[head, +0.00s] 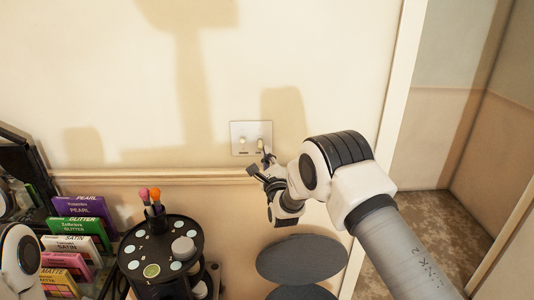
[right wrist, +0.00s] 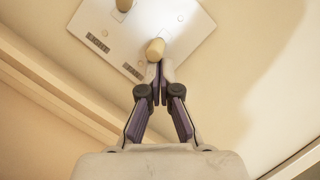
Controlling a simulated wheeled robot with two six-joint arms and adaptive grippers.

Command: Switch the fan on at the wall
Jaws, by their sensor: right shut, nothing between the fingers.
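A pale switch plate (head: 251,151) with two cream toggles is on the wall, above the wooden rail. The left toggle (head: 241,141) and the right toggle (head: 261,142) stand side by side. My right gripper (head: 265,160) is just below the right toggle. In the right wrist view my right gripper (right wrist: 159,72) is shut and empty, its tips right at the nearer toggle (right wrist: 156,48); I cannot tell whether they touch. The other toggle (right wrist: 124,5) is cut by the top edge. No fan is in view. My left gripper is not in view.
A black round organizer (head: 190,235) with colourful tools stands below the plate to the left. Several colour packets (head: 78,208) fill a rack at the far left. Dark grey discs (head: 300,258) lie below my right gripper. A white door frame (head: 400,90) is at the right.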

